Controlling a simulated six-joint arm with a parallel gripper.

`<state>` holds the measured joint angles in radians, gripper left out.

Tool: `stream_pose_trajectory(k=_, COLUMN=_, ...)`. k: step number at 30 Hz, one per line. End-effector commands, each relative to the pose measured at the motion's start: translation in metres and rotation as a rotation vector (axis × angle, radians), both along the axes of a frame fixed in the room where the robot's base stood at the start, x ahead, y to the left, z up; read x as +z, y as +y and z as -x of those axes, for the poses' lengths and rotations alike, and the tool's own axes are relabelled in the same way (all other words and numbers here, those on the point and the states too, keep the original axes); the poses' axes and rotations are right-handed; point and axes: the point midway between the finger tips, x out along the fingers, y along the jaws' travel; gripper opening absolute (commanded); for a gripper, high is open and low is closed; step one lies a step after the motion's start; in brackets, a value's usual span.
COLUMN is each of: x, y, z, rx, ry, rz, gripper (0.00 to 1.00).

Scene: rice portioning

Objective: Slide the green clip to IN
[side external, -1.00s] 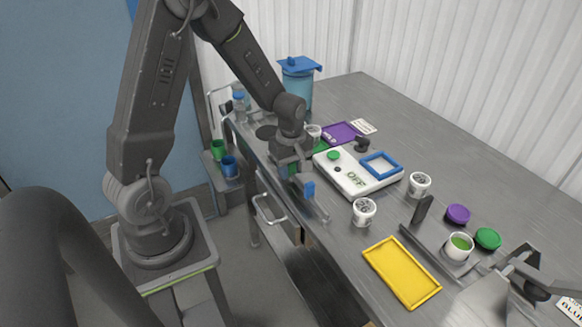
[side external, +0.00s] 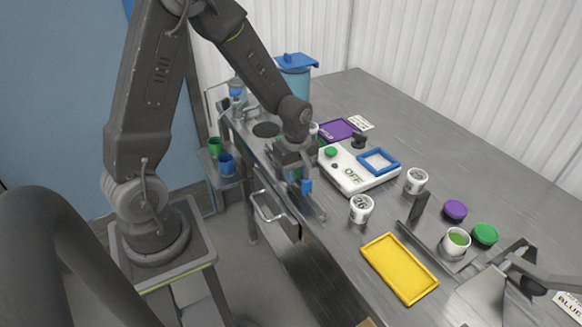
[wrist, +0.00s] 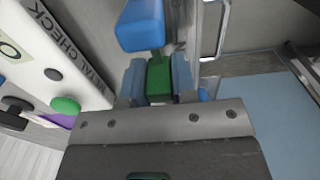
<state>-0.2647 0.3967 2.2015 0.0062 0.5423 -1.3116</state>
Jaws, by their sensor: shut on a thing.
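The green clip (wrist: 158,78) is between the two fingers of my gripper (wrist: 156,88) in the wrist view, and the gripper is shut on it. A blue clip (wrist: 140,25) is just beyond it along the same rail. In the side external view my gripper (side external: 297,175) is low at the table's front edge, close beside the blue clip (side external: 307,186). The green clip is mostly hidden by the fingers there. I cannot read any IN mark in these views.
Beyond are a numbered cup (side external: 361,209), a yellow tray (side external: 398,297) and a purple tray (side external: 325,130). A drawer handle (side external: 268,208) projects below the edge.

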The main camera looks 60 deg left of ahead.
Motion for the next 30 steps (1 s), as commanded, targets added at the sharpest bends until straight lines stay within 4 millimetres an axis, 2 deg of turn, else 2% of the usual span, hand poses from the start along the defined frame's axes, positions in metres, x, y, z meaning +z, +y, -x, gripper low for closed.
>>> stream_pose_trajectory(k=6, x=0.001, y=-0.005, z=0.000, rx=-0.001, ry=0.000, rz=0.006, gripper=0.00)
stream_pose_trajectory(k=7, x=0.001, y=-0.005, z=0.000, rx=0.000, ry=0.000, rz=0.006, gripper=0.26)
stream_pose_trajectory(k=15, x=0.000, y=-0.004, z=0.000, rx=0.000, ry=0.000, rz=0.005, gripper=0.51)
stream_pose_trajectory(k=24, x=0.004, y=-0.003, z=-0.001, rx=0.000, ry=-0.002, rz=0.003, gripper=0.51)
stream_pose_trajectory(k=26, x=0.010, y=-0.003, z=-0.001, rx=0.000, ry=-0.004, rz=0.003, gripper=0.51)
stream_pose_trajectory(k=30, x=0.034, y=-0.003, z=-0.001, rx=0.000, ry=-0.007, rz=0.002, gripper=0.51)
